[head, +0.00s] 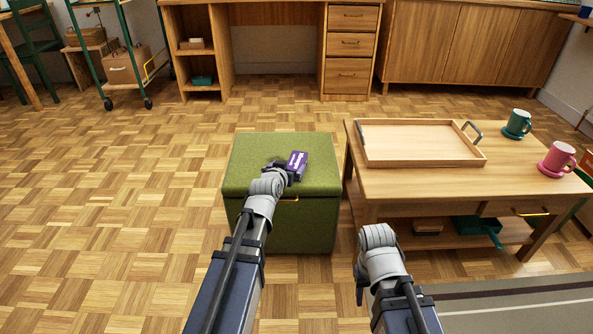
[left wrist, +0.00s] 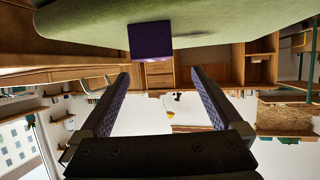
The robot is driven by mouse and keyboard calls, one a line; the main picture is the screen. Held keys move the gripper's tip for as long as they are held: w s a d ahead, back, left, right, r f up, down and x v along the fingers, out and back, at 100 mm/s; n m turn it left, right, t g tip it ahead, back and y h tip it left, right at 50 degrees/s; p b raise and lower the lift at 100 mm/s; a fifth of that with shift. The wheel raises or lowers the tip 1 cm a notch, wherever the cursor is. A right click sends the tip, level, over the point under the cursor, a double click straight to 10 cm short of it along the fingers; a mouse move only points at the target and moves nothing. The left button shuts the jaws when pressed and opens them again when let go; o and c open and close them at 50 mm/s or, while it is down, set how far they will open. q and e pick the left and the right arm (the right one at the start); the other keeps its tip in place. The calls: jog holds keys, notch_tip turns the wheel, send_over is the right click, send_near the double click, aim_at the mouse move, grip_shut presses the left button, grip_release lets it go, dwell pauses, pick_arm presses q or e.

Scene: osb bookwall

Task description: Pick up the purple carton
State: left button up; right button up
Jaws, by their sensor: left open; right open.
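The purple carton (head: 298,162) with white markings sits on top of the green ottoman (head: 255,150). My left gripper (head: 288,172) is just above the ottoman at the carton's near left side. The left wrist view appears upside down. There the carton (left wrist: 150,41) lies ahead of the left gripper (left wrist: 160,78), between the lines of its open fingers, with nothing held. The head view does not show clearly whether the fingers touch the carton. My right gripper (head: 360,285) is low in front of the table, mostly hidden by its own wrist.
A wooden table (head: 500,180) to the right of the ottoman bears a wooden tray (head: 420,142), a teal mug (head: 517,124) and a pink mug (head: 557,159). A striped rug (head: 520,310) lies at the lower right. The parquet floor left of the ottoman is clear.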

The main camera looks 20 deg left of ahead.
aim_at(295, 164)
pick_arm(q)
jog(key=shift+d+f+b+x, duration=0.15)
jog(key=shift+b+x, duration=0.45)
jog(key=shift+x, duration=0.7)
jog(key=shift+d+f+b+x, duration=0.15)
jog(key=shift+b+x, duration=0.4)
jog(key=shift+x, duration=0.75)
jog(key=shift+d+f+b+x, duration=0.15)
jog(key=shift+b+x, duration=0.45)
jog(key=shift+x, duration=0.75)
jog(key=shift+s+r, duration=0.15)
jog(key=shift+s, duration=0.05)
jog(key=c, duration=1.3)
